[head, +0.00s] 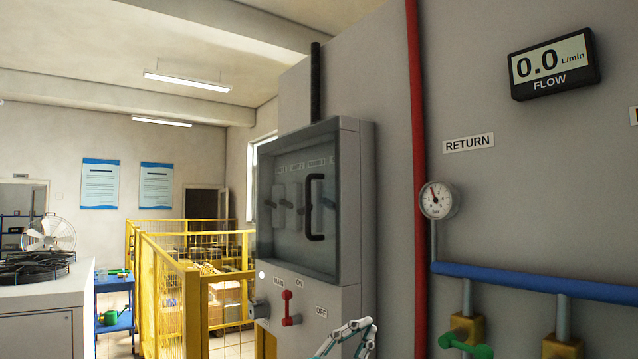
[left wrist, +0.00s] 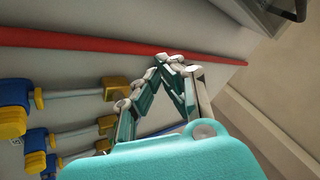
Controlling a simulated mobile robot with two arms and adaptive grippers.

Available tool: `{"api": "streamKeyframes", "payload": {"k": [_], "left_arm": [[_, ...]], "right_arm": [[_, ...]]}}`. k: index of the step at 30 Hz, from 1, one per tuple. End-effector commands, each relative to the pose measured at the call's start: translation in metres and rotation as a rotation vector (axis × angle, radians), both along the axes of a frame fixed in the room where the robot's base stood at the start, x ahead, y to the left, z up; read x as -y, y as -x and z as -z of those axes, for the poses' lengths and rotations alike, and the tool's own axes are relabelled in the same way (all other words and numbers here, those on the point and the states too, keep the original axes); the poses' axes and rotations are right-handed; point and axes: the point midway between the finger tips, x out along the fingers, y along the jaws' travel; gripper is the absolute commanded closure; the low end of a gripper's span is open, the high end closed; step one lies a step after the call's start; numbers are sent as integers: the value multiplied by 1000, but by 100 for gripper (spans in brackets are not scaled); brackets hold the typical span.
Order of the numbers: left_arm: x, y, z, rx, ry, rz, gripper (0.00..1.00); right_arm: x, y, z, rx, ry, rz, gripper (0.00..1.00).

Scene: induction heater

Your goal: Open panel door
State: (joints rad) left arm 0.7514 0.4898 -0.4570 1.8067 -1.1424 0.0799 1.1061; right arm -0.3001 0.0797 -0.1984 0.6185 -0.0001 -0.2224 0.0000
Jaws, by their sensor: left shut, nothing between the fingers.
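The panel door (head: 293,240) is a grey-framed, see-through cover on the front of a grey electrical cabinet (head: 350,200), and it looks closed. A black vertical handle (head: 315,207) sits on its right side, with several switches dimly visible behind the pane. My left gripper (head: 366,325) is at the bottom of the head view, below the door and handle and apart from them. In the left wrist view my left gripper (left wrist: 166,62) is shut and empty. The dark handle (left wrist: 292,12) shows at that view's top right corner. My right gripper is not in view.
A red main switch lever (head: 287,307) is below the door, between ON and OFF labels. A red vertical pipe (head: 416,150), a gauge (head: 439,200) and a blue pipe (head: 520,281) with valves are to the right. Yellow fencing (head: 170,290) stands to the left.

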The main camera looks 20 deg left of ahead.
Motion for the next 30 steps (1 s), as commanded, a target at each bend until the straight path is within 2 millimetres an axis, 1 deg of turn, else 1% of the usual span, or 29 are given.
{"api": "streamKeyframes", "payload": {"k": [1, 3, 5, 7, 8, 9, 11, 12, 15, 18, 21, 23, 26, 30], "left_arm": [[13, 10, -42, 83, -136, 42, 100], [26, 18, -75, 133, -330, 70, 100], [26, 21, -99, 138, -490, 49, 100], [13, 18, -125, 106, -649, -23, 100], [3, 17, -136, 84, -703, -67, 100], [-12, 15, -151, 49, -760, -132, 100], [-37, 14, -173, -7, -818, -234, 100], [-55, 15, -187, -45, -838, -301, 100], [-92, 19, -215, -123, -853, -439, 100], [-116, 24, -231, -173, -845, -522, 100], [-123, 21, -237, -194, -839, -551, 100], [-121, 15, -239, -197, -839, -554, 100], [-114, 0, -239, -198, -840, -550, 100], [-105, -25, -240, -196, -840, -549, 100]], "right_arm": [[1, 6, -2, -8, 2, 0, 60], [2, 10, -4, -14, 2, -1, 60], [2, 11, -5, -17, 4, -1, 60], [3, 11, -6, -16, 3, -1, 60], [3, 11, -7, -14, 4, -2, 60], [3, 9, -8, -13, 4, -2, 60], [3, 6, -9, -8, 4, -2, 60], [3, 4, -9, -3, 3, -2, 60], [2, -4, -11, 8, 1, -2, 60], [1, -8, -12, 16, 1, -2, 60], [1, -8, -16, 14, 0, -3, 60], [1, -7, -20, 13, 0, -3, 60], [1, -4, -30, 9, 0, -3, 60], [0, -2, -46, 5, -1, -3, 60]]}}
